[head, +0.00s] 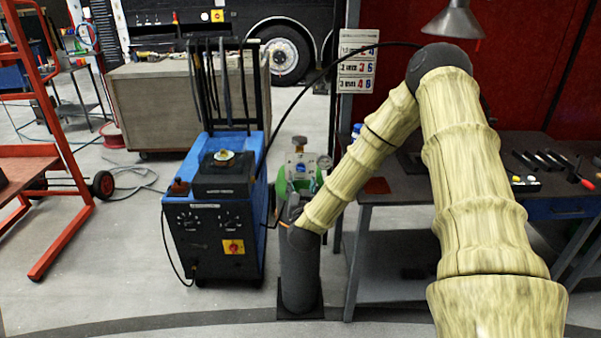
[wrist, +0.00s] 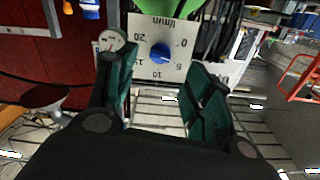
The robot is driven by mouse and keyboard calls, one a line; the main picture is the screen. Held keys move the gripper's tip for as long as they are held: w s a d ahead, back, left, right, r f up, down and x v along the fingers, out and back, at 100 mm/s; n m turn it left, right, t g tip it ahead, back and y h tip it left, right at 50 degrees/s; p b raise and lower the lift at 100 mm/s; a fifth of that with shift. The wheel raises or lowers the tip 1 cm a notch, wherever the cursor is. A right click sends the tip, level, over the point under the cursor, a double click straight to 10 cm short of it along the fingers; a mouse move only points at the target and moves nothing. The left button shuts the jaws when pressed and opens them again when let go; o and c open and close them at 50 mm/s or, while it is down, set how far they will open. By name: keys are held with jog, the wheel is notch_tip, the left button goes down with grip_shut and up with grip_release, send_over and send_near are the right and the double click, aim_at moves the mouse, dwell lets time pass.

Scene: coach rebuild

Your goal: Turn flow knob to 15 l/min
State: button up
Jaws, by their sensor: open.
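The blue flow knob (wrist: 160,53) sits at the middle of a white dial plate (wrist: 148,72) in the wrist view. The plate appears upside down, with l/min at the top and the numbers 0, 5, 10, 15 and 20 around the knob. I cannot tell which number the knob points to. My gripper (wrist: 160,78) is open, its two dark green fingers on either side in front of the plate, with the knob seen between and beyond the tips. Nothing is between the fingers. In the head view the dial plate (head: 300,159) shows small behind my forearm.
A round gauge (wrist: 112,40) is beside the plate, close to the left finger in the wrist view. A blue welding machine (head: 215,215) stands left of the grey cylinder (head: 300,285). A workbench (head: 400,197) is on the right. Open floor lies at front left.

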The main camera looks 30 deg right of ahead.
aim_at(301, 171)
jog(key=p+x, duration=0.1)
jog(key=x, duration=0.7)
jog(key=shift+a+p, duration=0.1)
jog(key=shift+p, duration=0.25)
jog(key=c, duration=1)
